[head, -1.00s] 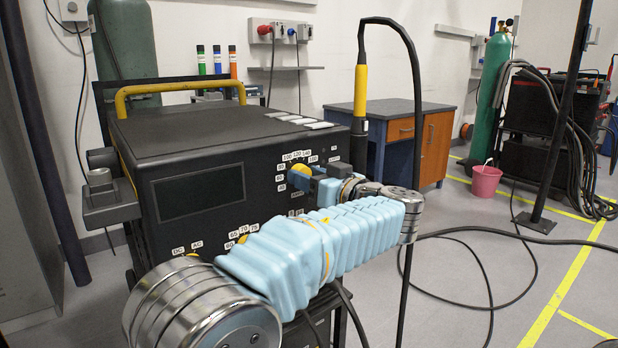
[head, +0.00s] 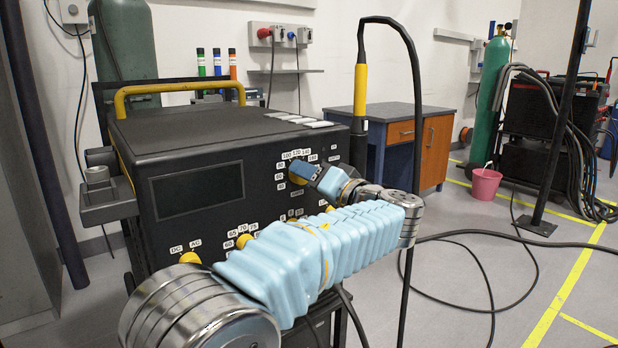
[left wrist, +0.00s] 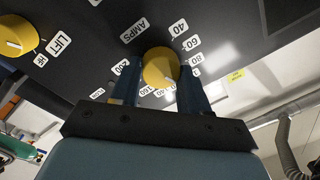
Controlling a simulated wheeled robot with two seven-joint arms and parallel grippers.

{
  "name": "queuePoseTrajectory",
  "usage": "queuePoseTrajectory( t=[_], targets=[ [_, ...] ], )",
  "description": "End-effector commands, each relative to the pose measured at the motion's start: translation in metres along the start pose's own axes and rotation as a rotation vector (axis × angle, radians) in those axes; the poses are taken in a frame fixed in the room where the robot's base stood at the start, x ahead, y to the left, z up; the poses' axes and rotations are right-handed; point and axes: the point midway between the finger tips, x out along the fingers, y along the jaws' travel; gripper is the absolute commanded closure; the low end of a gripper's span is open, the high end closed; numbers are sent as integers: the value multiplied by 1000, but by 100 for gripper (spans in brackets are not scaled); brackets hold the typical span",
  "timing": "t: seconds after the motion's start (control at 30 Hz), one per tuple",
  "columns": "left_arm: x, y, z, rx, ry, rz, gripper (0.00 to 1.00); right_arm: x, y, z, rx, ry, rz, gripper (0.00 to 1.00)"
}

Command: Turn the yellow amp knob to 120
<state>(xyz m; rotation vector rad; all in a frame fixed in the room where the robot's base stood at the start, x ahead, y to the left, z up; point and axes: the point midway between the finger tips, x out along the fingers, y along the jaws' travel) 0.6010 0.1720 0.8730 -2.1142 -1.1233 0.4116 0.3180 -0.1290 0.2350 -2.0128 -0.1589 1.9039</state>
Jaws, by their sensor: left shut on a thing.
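The yellow amp knob (head: 296,168) is on the upper right of the black machine's front panel (head: 262,205), mostly hidden by my gripper in the head view. In the left wrist view the amp knob (left wrist: 160,66) shows beside the AMPS label, ringed by number labels such as 40, 60 and 80. A pale mark shows near its lower right edge; I cannot tell exactly which number it points to. My left gripper (head: 304,176) is shut on the knob, with one blue finger on each side, and is tilted. My right gripper is not in view.
Other yellow knobs (head: 243,240) sit lower on the panel, and a knob beside the LIFT label (left wrist: 16,36) shows in the left wrist view. A black cable with a yellow handle (head: 360,90) hangs right of the machine. A pink bucket (head: 485,185) stands farther back.

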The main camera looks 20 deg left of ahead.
Motion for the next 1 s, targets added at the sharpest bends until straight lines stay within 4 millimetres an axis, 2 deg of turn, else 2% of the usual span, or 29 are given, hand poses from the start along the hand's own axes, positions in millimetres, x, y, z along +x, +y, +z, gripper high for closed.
queuePoseTrajectory(
  t=[0.43, 1.0],
  targets=[
    [0, 1, 1, 268, 18, 1, 86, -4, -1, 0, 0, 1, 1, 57],
    [-1, 2, 1, 325, 22, 0, 86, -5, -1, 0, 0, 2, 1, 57]
  ],
)
